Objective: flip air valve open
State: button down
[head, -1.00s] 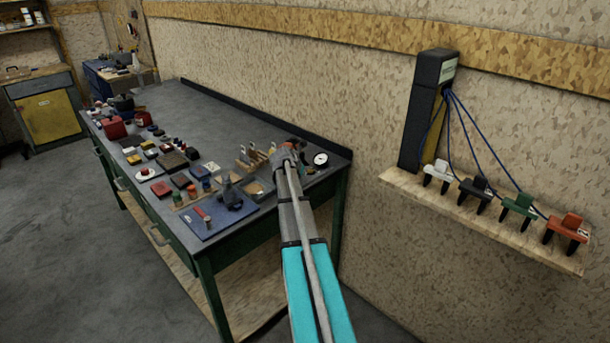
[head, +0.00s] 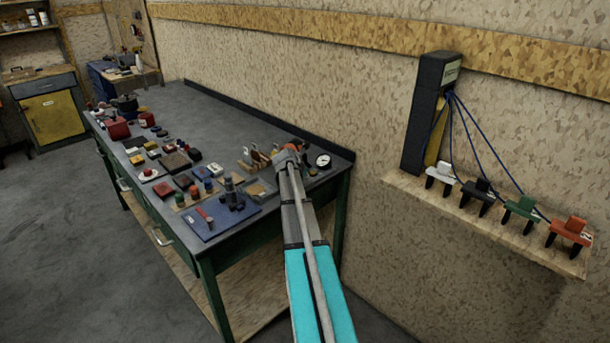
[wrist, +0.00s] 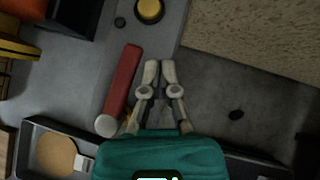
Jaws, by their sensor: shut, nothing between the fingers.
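In the wrist view, a long red lever (wrist: 123,82) slants beside my gripper, with a pale round end (wrist: 107,125) at its lower left. I take it to be the air valve's handle; a bit of brass-coloured metal shows near its lower end, and the valve body is mostly hidden. My gripper (wrist: 160,68) is shut and empty, its fingertips together just right of the lever's upper part. I cannot tell whether the left finger touches it. In the head view my arm reaches the bench's near right end and hides the gripper tips.
A dial gauge (head: 324,161) stands right of my arm on the bench (head: 250,112). A yellow knob (wrist: 150,9) lies beyond the lever. A wall shelf (head: 480,225) with coloured clips is at right.

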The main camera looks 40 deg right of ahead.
jog(key=s+r+p, duration=0.7)
jog(key=s, duration=0.3)
jog(key=shift+s+a, duration=0.2)
jog(key=shift+a, duration=0.2)
jog(key=shift+d, duration=0.1)
